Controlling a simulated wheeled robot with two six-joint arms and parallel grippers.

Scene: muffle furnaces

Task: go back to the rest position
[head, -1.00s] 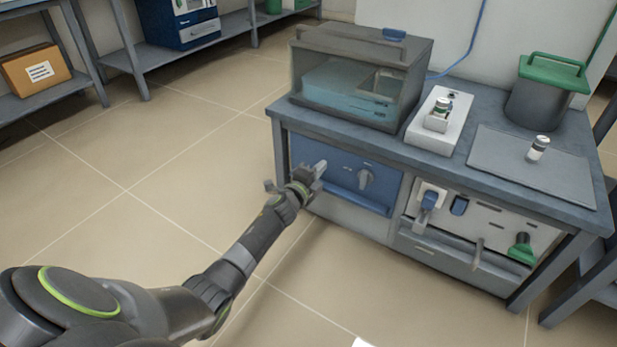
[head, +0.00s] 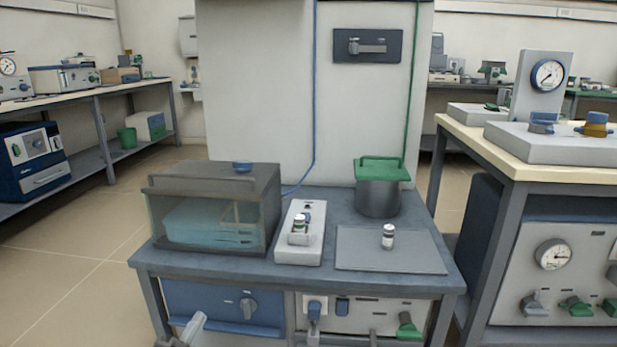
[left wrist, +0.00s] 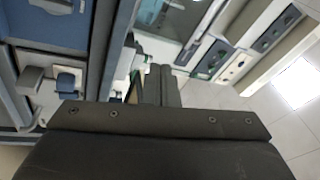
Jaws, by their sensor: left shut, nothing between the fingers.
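My left gripper (head: 186,334) shows only in part at the bottom edge of the head view, low in front of the blue panel (head: 215,300) under the bench. In the left wrist view its two dark fingers (left wrist: 162,84) lie together, shut, with nothing between them. My right gripper is in neither view.
The bench (head: 318,272) carries a glass-fronted box (head: 212,210), a white holder (head: 299,250) with vials, a green-lidded pot (head: 379,190) and a vial (head: 388,236) on a grey plate. Knobs stick out below. A pale-topped table (head: 520,172) stands right; open floor lies left.

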